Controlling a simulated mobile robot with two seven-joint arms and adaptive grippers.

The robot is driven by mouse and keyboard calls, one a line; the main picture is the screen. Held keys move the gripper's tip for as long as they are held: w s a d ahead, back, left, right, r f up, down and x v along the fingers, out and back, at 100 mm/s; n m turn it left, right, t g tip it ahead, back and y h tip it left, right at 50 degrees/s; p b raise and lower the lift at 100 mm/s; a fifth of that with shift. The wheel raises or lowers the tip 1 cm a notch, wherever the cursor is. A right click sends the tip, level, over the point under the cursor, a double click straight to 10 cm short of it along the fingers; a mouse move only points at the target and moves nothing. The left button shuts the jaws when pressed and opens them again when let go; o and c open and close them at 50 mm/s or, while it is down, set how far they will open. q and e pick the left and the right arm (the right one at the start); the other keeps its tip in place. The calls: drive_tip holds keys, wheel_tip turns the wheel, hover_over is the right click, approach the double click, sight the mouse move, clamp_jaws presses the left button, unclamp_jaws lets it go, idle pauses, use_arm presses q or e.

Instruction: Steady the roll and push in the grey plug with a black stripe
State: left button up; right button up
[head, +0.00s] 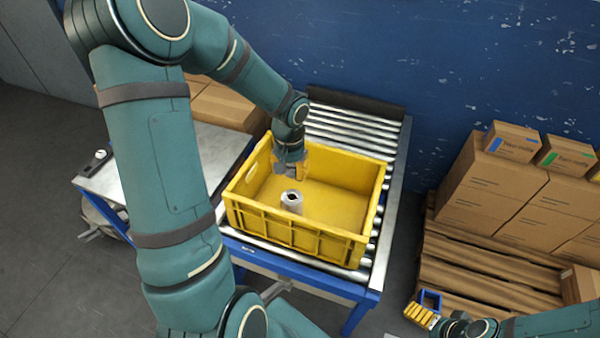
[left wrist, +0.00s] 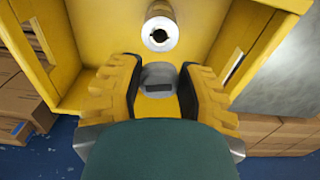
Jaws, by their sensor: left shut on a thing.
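The pale roll (head: 292,203) stands in the yellow crate (head: 300,239), and its dark bore faces up. The left wrist view also shows the roll (left wrist: 160,28) beyond my fingers, with its bore open. My left gripper (head: 290,163) is over the crate, behind the roll in the head view and apart from it. In the left wrist view its yellow ribbed fingers are shut on the grey plug (left wrist: 157,74). A darker band shows on the plug, though its lower part is hard to make out. My right gripper (head: 427,307) is at the lower right, away from the crate and the roll.
The crate sits on a roller conveyor (head: 352,125) with a blue frame. A metal table (head: 205,150) is to its left. Cardboard boxes (head: 490,190) stand on a pallet at the right, against the blue wall. The crate's raised walls surround the roll; its floor is otherwise largely clear.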

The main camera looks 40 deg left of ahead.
use_arm(q)
drive_tip(key=shift+s+f+b, duration=0.1)
drive_tip(key=shift+f+b, duration=0.4)
drive_tip(key=shift+f, duration=0.15)
drive_tip(key=shift+f+b, duration=0.7)
drive_tip(key=shift+f, duration=0.35)
